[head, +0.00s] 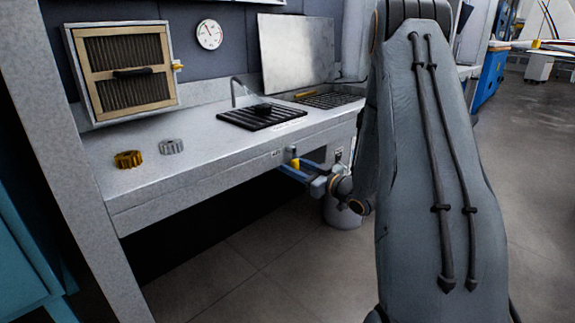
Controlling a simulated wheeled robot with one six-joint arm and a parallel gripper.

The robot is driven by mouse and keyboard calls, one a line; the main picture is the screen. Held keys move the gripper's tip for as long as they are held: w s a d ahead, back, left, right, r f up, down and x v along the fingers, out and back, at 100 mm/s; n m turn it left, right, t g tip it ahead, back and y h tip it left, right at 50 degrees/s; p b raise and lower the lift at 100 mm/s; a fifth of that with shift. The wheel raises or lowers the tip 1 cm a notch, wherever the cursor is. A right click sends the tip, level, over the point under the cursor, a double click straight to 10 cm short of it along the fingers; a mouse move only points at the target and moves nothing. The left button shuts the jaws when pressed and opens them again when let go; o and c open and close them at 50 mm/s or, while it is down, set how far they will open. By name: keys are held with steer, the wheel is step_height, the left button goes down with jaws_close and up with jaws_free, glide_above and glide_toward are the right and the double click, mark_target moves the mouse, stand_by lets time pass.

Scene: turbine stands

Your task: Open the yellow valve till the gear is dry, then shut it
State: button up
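A small yellow valve handle (295,163) sits at the bench's front edge, right of centre in the head view. My gripper (291,173) is low beside it, with blue parts close below the handle; whether they touch it I cannot tell. The fingers are too small to tell open or shut. A dark, gear-like part (262,108) lies on a black slatted rack (240,120), under a thin bent pipe (234,88). Whether it is wet or dry cannot be seen. A brass gear (129,159) and a grey gear (171,146) lie on the bench at left.
The grey bench (200,172) runs along the wall, with open space beneath. A framed filter (122,70) with a yellow side knob (177,66) stands at the back left. A metal panel (296,53) stands behind another grate (330,98). My arm blocks the centre right.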

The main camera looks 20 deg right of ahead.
steer(key=shift+x, duration=1.9)
